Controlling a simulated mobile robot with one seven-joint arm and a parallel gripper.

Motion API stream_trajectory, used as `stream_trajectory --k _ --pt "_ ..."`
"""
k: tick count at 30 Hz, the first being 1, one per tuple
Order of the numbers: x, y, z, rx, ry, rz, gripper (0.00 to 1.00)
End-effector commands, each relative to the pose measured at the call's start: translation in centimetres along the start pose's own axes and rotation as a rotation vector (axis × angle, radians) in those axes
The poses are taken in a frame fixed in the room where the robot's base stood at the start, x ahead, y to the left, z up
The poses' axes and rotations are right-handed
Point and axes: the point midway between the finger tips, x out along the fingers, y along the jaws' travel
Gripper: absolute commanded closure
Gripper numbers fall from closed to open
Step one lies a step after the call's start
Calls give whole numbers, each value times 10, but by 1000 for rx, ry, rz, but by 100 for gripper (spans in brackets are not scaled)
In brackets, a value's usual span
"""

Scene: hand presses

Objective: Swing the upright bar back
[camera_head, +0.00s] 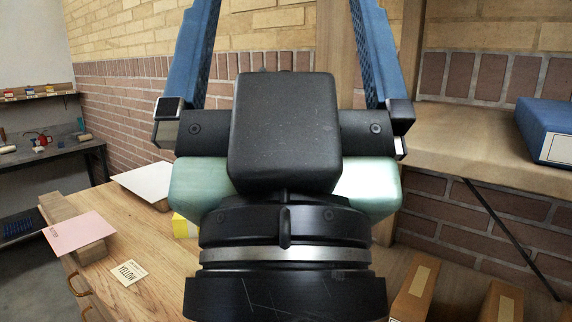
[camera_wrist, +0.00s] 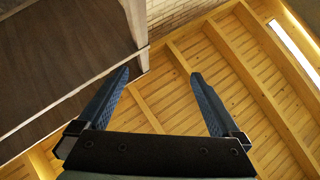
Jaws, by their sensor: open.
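My gripper (camera_head: 284,20) fills the middle of the head view, pointing up, with its two blue fingers wide apart and nothing between them. In the wrist view its fingers (camera_wrist: 160,76) are also apart and empty, against the ceiling. No upright bar or hand press can be made out in either view. My gripper and wrist hide the middle of the workbench (camera_head: 150,285), where something could stand unseen.
A pink card (camera_head: 75,232) lies on a wooden block at left, near a "MOTEN" or similar card (camera_head: 128,272). A white sheet (camera_head: 146,180) and a partly hidden yellow item (camera_head: 184,226) lie behind. A shelf (camera_head: 480,165) with a blue box (camera_head: 548,130) is at right.

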Motion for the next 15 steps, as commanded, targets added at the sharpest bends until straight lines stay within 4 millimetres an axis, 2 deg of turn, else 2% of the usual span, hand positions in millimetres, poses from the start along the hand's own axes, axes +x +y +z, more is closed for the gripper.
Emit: stream_trajectory --k 1,6,10,15 --pt "24 0 -23 0 0 0 0" --pt "54 0 -51 0 0 0 0" --pt "66 0 -62 0 -1 -1 0" --pt "69 0 -65 0 -1 -1 0"
